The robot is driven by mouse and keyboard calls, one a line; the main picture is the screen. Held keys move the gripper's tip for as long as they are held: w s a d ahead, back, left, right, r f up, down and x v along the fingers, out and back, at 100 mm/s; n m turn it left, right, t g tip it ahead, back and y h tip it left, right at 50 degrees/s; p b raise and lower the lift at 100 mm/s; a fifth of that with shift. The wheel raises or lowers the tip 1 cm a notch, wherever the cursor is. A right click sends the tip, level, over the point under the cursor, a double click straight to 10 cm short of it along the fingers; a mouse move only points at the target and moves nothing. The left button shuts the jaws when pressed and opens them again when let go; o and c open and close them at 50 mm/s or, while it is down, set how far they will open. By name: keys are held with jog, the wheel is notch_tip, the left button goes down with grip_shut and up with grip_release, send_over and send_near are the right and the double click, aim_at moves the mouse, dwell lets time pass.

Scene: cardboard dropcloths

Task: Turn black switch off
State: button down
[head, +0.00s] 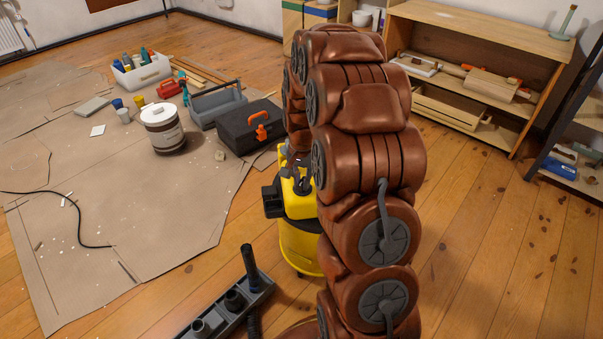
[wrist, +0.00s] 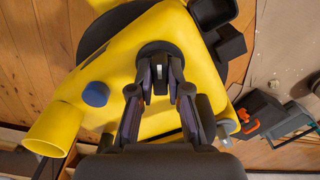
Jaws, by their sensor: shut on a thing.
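A yellow machine with black parts, which looks like a shop vacuum (head: 299,240), stands on the wood floor, partly hidden behind my arm in the head view. In the wrist view its yellow top (wrist: 125,50) fills much of the picture. A round black switch (wrist: 158,48) sits on that top. My gripper (wrist: 160,78) reaches down to the switch with its two fingers close together, shut on it. The fingertips cover part of the switch, so its exact setting cannot be read. In the head view the gripper is mostly hidden by my arm.
A blue knob (wrist: 95,94) sits on the machine's top. A black toolbox (head: 251,127), a grey tool tray (head: 216,104) and a lidded bucket (head: 162,130) stand on cardboard behind. A grey nozzle holder (head: 231,303) lies in front. Open floor lies to the right.

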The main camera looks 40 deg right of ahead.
jog(key=n+p, duration=0.1)
jog(key=n, duration=0.1)
jog(key=shift+r+n+p, duration=0.15)
jog(key=shift+n+p, duration=0.25)
jog(key=shift+s+d+n+p, duration=0.1)
jog(key=shift+n+p, duration=0.8)
jog(key=shift+n, duration=0.7)
jog(key=shift+f, duration=0.2)
jog(key=c, duration=1.1)
grip_release()
notch_tip(320, 180, up, 12)
jog(key=shift+r, duration=0.1)
